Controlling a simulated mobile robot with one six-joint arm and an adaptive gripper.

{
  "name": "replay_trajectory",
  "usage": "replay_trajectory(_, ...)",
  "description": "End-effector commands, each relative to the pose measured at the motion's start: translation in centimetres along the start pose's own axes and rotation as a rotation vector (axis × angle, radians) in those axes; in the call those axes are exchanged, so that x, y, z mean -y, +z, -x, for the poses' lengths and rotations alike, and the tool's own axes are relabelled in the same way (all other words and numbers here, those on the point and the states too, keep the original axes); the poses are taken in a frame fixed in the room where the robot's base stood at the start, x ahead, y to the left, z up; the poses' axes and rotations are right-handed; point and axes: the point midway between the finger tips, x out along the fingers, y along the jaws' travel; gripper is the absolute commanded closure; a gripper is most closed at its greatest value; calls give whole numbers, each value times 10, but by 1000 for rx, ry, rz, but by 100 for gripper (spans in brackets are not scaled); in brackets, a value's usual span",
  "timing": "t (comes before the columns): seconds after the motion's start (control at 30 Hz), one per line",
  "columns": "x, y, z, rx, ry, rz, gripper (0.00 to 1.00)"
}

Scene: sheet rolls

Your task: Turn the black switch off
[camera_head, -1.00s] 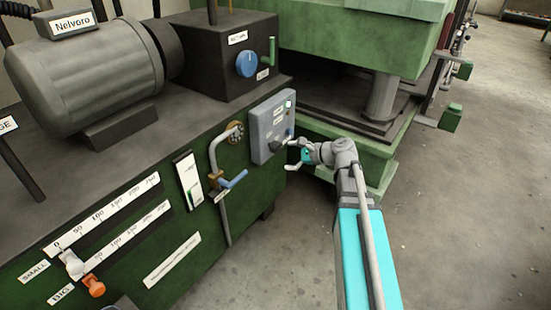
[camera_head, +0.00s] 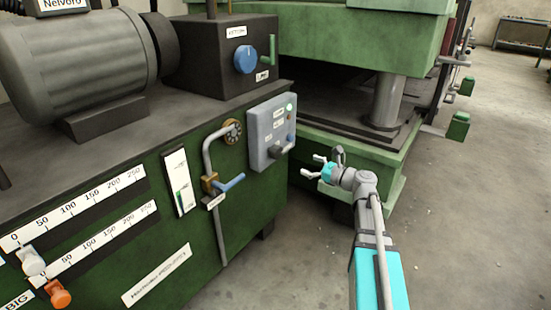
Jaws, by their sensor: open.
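The black switch (camera_head: 277,151) is on the lower part of a grey control box (camera_head: 262,128) on the side of the green machine. Its handle seems to stick out towards the right; its exact setting is too small to read. My gripper (camera_head: 316,166) is open and empty, to the right of the switch and slightly lower in the picture. A gap shows between its fingers and the switch, so they look apart.
A blue-handled valve and pipe (camera_head: 230,183) are left of the box. A blue knob (camera_head: 246,60) and green lever (camera_head: 272,50) are above. The green press (camera_head: 350,148) stands behind my gripper. Floor at the right is clear.

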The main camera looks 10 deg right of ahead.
Motion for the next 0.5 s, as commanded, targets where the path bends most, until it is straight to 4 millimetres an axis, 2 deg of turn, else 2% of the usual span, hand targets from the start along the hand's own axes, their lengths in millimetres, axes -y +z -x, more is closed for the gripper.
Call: replay_trajectory(0.5,0,0,-5,0,0,0,0)
